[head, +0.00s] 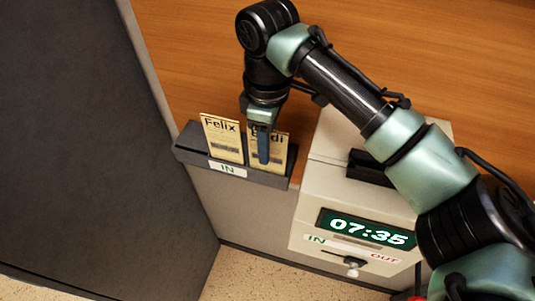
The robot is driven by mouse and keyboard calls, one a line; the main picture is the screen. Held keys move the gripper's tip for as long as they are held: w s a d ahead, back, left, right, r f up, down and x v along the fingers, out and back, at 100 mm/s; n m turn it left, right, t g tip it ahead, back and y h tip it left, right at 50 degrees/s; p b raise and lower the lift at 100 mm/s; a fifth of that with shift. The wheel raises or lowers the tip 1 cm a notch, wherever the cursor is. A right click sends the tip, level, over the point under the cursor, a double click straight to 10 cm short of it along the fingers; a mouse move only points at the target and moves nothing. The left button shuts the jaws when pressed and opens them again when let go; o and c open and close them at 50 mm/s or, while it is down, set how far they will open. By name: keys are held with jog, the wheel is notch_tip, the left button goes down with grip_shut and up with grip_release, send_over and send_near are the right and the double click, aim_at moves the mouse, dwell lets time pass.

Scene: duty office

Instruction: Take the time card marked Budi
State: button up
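The time card marked Budi (278,158) stands upright in the right part of a dark card rack (188,145) with a white IN label. My gripper (263,158) points down in front of this card and covers the middle letters of the name. One blue finger shows clearly against the card. Whether the fingers are apart or closed on the card is hidden from this angle. The time card marked Felix (222,138) stands in the same rack, just left of the Budi card.
A beige time clock (330,192) stands right of the rack, with a display reading 07:35 and IN and OUT labels. A wooden surface (190,60) lies behind the rack. A dark grey panel (80,130) is at the left, and speckled floor (250,275) shows below.

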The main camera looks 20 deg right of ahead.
jog(key=shift+c, duration=0.3)
grip_shut()
jog(key=shift+w, duration=0.1)
notch_tip(320, 180, up, 10)
jog(key=shift+b, duration=1.25)
jog(key=shift+f, duration=0.1)
